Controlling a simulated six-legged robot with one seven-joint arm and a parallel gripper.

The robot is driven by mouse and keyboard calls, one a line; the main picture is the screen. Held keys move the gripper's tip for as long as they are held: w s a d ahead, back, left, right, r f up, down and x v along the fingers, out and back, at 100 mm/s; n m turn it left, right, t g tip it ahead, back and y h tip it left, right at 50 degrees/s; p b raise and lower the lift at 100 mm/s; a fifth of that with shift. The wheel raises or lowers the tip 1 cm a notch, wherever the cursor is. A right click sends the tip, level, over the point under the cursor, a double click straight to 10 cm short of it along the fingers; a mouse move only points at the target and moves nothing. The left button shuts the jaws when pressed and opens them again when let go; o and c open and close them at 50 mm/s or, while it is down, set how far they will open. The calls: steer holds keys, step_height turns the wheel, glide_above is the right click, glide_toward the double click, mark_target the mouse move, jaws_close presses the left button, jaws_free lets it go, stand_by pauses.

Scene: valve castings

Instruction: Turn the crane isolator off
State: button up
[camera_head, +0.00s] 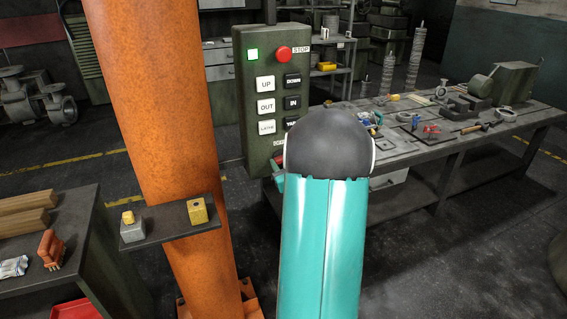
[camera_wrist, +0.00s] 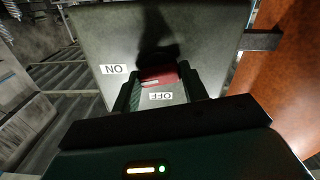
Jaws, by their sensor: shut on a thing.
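My gripper (camera_wrist: 160,84) is shut on the red handle, with a dark finger on each side. A pale mark shows on the handle; its exact setting is hard to tell. In the head view my teal arm hides most of the isolator area.
A green lamp (camera_head: 253,55) is lit beside the red STOP button (camera_head: 284,54). The orange column (camera_head: 160,110) carries a small shelf (camera_head: 165,224) with blocks. A workbench (camera_head: 480,135) with tools stands at right. A low table (camera_head: 75,225) stands at left.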

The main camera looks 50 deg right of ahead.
steer(key=shift+n, duration=7.8)
steer(key=o, duration=1)
steer(key=shift+s, duration=0.15)
steer(key=v, duration=1.3)
steer(key=shift+s+a, duration=0.2)
steer(key=shift+f, duration=0.1)
